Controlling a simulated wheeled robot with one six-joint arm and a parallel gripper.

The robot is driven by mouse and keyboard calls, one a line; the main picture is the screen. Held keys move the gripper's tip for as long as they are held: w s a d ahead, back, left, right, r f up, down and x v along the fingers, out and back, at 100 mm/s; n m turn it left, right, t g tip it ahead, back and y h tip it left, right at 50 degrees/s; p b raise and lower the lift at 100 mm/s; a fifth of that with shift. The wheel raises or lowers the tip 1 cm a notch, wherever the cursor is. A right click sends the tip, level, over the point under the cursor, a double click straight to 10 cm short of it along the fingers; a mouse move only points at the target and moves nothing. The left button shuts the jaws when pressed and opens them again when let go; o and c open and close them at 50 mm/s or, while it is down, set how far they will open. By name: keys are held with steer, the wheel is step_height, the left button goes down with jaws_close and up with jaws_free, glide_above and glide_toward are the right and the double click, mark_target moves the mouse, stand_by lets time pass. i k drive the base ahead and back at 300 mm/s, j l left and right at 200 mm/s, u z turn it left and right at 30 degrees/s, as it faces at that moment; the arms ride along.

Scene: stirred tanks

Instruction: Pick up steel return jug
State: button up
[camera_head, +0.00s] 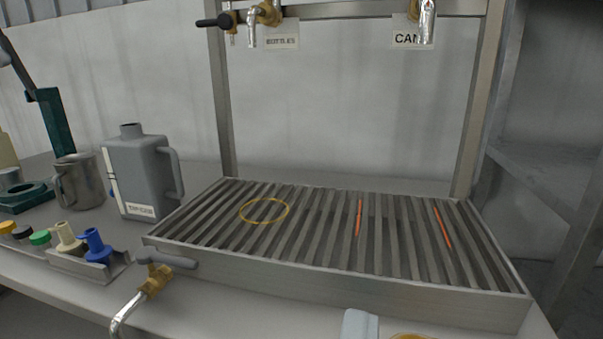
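The steel jug (82,182) stands upright on the bench at the left, with its handle on its left side. It is open at the top, and its inside is mostly out of sight. A grey jerrycan-like container (140,172) with a handle and a label stands just to its right. My gripper is not recognisable in this view.
A slatted drip tray (340,280) fills the middle, under taps (265,14) on a metal frame. A green-based stand (52,125) is left of the jug. Coloured fittings (95,243) and a brass tap (152,283) lie in front. A pale object (358,325) is cut off below.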

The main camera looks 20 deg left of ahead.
mark_target(78, 175)
steer(key=u, duration=1.55)
